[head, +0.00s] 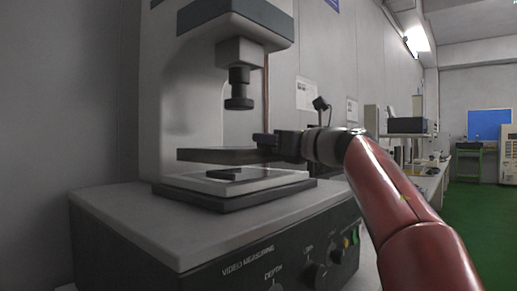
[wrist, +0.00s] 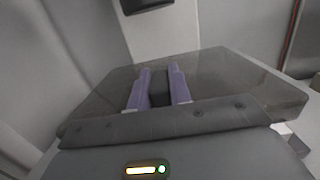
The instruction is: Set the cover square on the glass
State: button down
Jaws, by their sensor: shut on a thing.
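The cover (head: 212,156) is a flat, dark, see-through slab. In the head view it is raised above the glass (head: 262,174) of the measuring machine's stage, with a gap showing between them, and looks roughly level. My gripper (head: 263,140) is above the cover's right part. In the wrist view the purple fingers of my gripper (wrist: 160,78) are on both sides of a dark block on the cover (wrist: 235,82), shut on it. The cover hides much of the stage below it in the wrist view.
A small dark piece (head: 225,174) lies on the stage under the cover. The machine's lens (head: 239,92) hangs above the cover, left of my gripper. The dark stage base (head: 225,200) stands on the machine's grey housing (head: 130,212). A side bench (head: 428,180) stands at right.

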jog(key=shift+x, duration=1.05)
jog(key=shift+w+a+f+b, duration=0.1)
jog(key=shift+f+b, duration=0.2)
jog(key=shift+f, duration=0.65)
jog(key=shift+w+a+f+b, duration=0.15)
jog(key=shift+f+b, duration=0.15)
jog(key=shift+f, duration=0.6)
jog(key=c, duration=1.3)
grip_release()
jog(key=b+v, duration=0.3)
jog(key=v, duration=0.9)
jog(key=shift+s, duration=0.1)
jog(key=shift+r, duration=0.1)
